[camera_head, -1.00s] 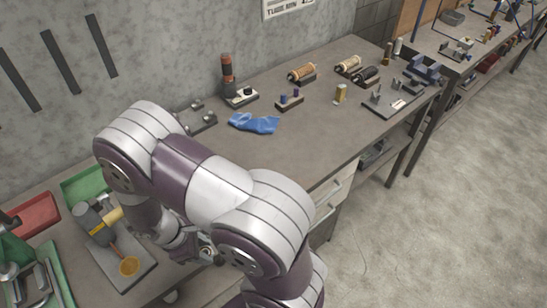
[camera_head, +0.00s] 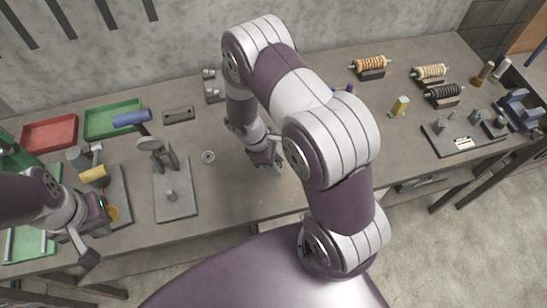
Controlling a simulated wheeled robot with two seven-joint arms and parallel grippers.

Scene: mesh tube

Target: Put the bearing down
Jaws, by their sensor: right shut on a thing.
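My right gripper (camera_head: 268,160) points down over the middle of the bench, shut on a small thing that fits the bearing. Its jaws mostly hide that thing. I cannot tell whether it touches the bench top. A small metal ring (camera_head: 208,156), which also looks like a bearing, lies flat on the bench left of the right gripper. My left gripper (camera_head: 98,240) is at the left front of the bench, near a yellow-headed tool (camera_head: 93,174). Its fingers look apart, with nothing seen between them.
A grey stand with a base plate (camera_head: 174,205) is left of the ring. A red tray (camera_head: 50,134) and a green tray (camera_head: 112,119) lie at the back left. Wound spools (camera_head: 370,63) and a fixture plate (camera_head: 464,141) are at the right. The bench between ring and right gripper is clear.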

